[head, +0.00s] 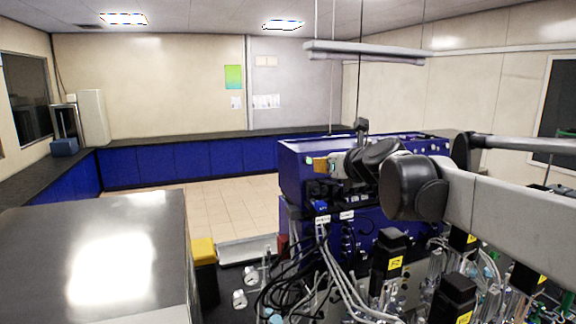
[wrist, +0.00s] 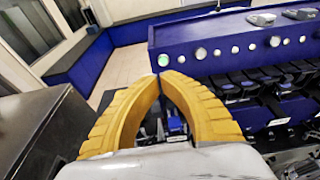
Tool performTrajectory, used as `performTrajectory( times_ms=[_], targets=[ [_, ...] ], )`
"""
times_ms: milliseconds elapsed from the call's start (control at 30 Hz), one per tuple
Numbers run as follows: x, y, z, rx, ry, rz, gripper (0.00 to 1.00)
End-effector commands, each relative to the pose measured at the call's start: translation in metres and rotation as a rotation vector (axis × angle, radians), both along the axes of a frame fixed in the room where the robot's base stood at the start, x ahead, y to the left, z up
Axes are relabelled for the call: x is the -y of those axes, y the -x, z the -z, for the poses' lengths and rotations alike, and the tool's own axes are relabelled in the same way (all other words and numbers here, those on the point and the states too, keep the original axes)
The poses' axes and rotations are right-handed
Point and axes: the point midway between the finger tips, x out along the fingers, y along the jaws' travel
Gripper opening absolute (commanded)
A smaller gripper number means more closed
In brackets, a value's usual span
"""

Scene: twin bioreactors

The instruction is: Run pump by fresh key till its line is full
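The blue control unit (head: 296,184) stands right of centre in the head view, with my arm in front of it. In the wrist view its blue front (wrist: 200,68) carries a row of round pale keys (wrist: 275,41); I cannot read which is the fresh key. Black pumps (wrist: 285,110) sit in a row below them. My gripper (wrist: 162,75) has yellow ribbed fingers whose tips meet, with nothing seen between them. The tips overlap the left end of the key row in the picture; I cannot tell whether they touch. The line's fill is not visible.
Tubes and cables (head: 322,270) hang below the unit, beside black-topped vessels (head: 390,255). The tiled floor (head: 235,200) behind is clear.

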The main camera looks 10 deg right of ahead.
Motion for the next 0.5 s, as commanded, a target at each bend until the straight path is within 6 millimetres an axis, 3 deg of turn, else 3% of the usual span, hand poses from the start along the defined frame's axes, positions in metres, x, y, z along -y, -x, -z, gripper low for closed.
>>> performTrajectory(
  times_ms=[500],
  targets=[
    [-0.007, -0.033, 0.01, 0.001, 0.001, 0.0, 0.0]
  ],
)
